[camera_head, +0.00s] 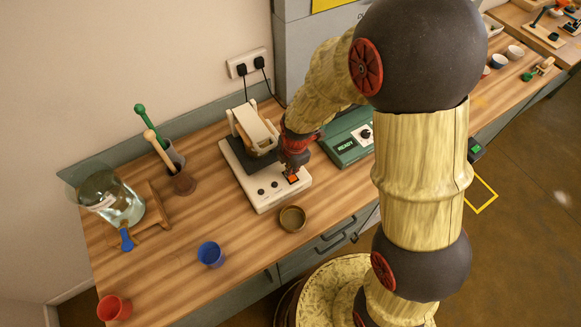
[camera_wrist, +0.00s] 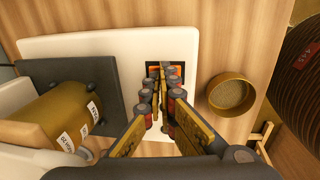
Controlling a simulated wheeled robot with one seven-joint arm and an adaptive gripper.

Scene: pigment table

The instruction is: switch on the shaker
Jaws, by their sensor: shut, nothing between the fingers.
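In the wrist view the white shaker body (camera_wrist: 215,42) lies below my gripper, and the orange switch (camera_wrist: 175,70) shows just beyond the fingertips. My gripper (camera_head: 293,168) is shut and empty, with its tips right at the switch (camera_wrist: 162,68). The fingers partly hide the switch, and I cannot tell whether they touch it.
A brown shallow dish (camera_head: 292,218) stands close in front of the shaker. A green device reading READY (camera_head: 345,146) is to the right. Bench around the blue cup is clear.

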